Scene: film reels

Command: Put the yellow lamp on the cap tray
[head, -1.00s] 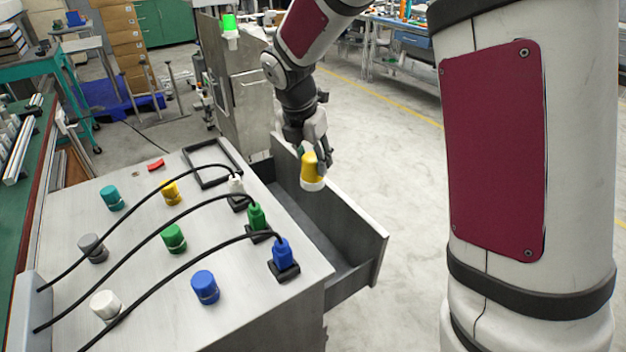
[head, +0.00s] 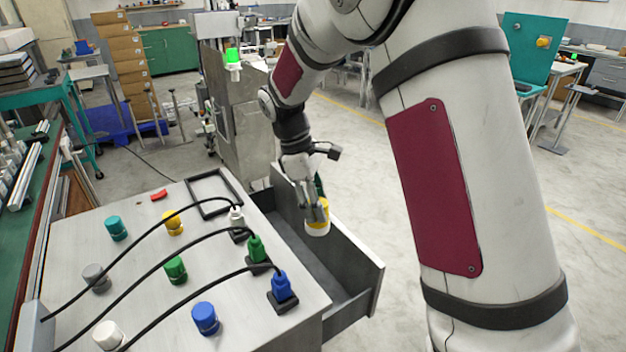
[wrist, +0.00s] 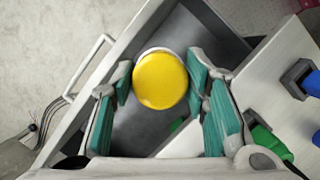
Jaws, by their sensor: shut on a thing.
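The yellow lamp (head: 323,211) has a yellow top and a white lower rim. My gripper (head: 316,208) is shut on it and holds it above the open drawer, right of the cabinet top. In the wrist view the lamp's round yellow face (wrist: 160,80) sits between the teal finger pads (wrist: 165,88). A dark-rimmed, empty square tray (head: 193,189) lies at the back right of the cabinet top, left of my gripper; it may be the cap tray, but no label shows.
The cabinet top (head: 140,262) carries several coloured caps, including a yellow one (head: 172,222). Black cables arch to white, green and blue plugs (head: 280,286) along its right edge. The pulled-out drawer (head: 372,282) looks empty. A red piece (head: 158,195) lies left of the tray.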

